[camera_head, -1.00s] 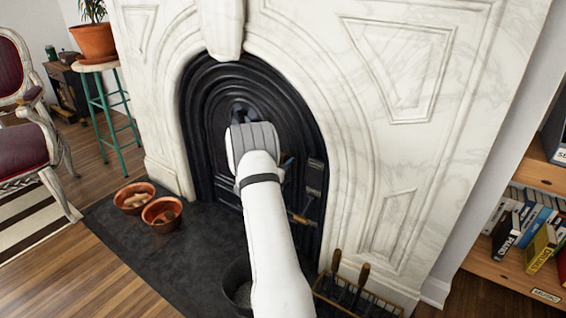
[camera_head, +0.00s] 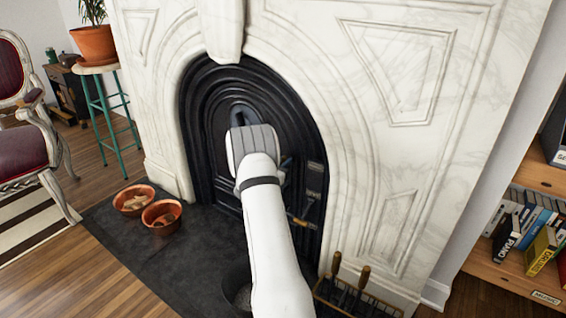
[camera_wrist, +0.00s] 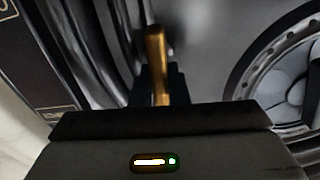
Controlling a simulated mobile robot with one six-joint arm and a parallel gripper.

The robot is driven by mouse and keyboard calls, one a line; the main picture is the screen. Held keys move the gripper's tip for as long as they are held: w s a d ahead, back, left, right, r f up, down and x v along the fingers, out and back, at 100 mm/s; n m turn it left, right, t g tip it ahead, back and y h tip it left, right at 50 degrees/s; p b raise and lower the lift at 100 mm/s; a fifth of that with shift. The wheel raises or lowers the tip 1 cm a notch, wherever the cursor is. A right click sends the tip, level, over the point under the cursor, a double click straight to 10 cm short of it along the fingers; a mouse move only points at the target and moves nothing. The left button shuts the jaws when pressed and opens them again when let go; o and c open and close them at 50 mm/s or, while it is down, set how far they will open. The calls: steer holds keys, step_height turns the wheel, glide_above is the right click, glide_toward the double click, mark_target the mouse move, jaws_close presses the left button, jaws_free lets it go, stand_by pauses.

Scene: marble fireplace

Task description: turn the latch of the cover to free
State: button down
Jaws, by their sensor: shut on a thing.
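The black arched cover (camera_head: 212,92) fills the fireplace opening in the head view. In the wrist view a brass latch (camera_wrist: 157,48) stands nearly upright in the picture. Its lower part is between my two dark fingers, which are shut on it. The latch's pivot is not clear to see. The grey cover face (camera_wrist: 205,45) lies behind it.
A round ribbed fitting (camera_wrist: 285,70) is right of the latch. The white marble surround (camera_head: 340,150) frames the cover. Copper bowls (camera_head: 160,228) stand on the dark hearth at left, fire tools (camera_head: 350,290) at lower right. A bookshelf (camera_head: 530,240) is far right.

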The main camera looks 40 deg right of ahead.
steer(key=shift+p, duration=0.3)
steer(key=shift+n+p, duration=0.3)
steer(key=shift+n, duration=0.1)
steer(key=c, duration=1.4)
jaws_free()
